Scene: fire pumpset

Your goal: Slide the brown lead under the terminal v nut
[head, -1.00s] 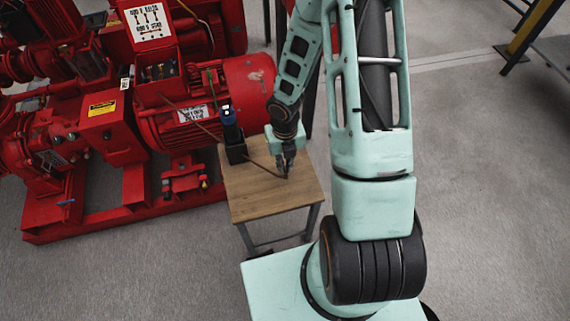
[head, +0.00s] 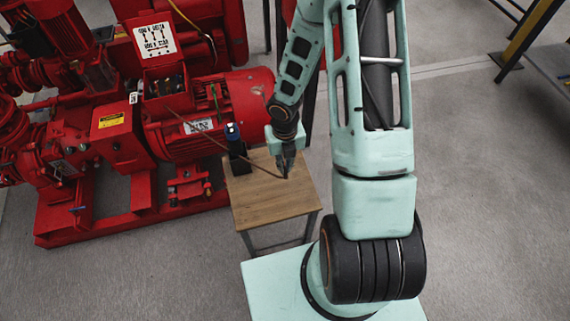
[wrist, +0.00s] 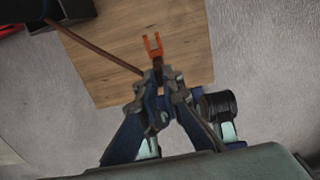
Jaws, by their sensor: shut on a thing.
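My gripper (wrist: 158,92) is shut on the brown lead (wrist: 100,52), near its end. An orange fork-shaped lug (wrist: 153,44) sticks out beyond the fingertips over the wooden table top. In the head view my gripper (head: 285,166) is low over the table, and the brown lead (head: 200,130) runs from it up to the open red terminal box (head: 168,88) on the motor. Terminal v and its nut are too small to make out inside the box. Whether the lug touches the table cannot be told.
A wooden table (head: 270,207) stands beside the red pumpset. A black holder with a blue-topped tool (head: 234,140) stands at its left back edge. A lid with a wiring label (head: 154,38) stands up behind the terminal box.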

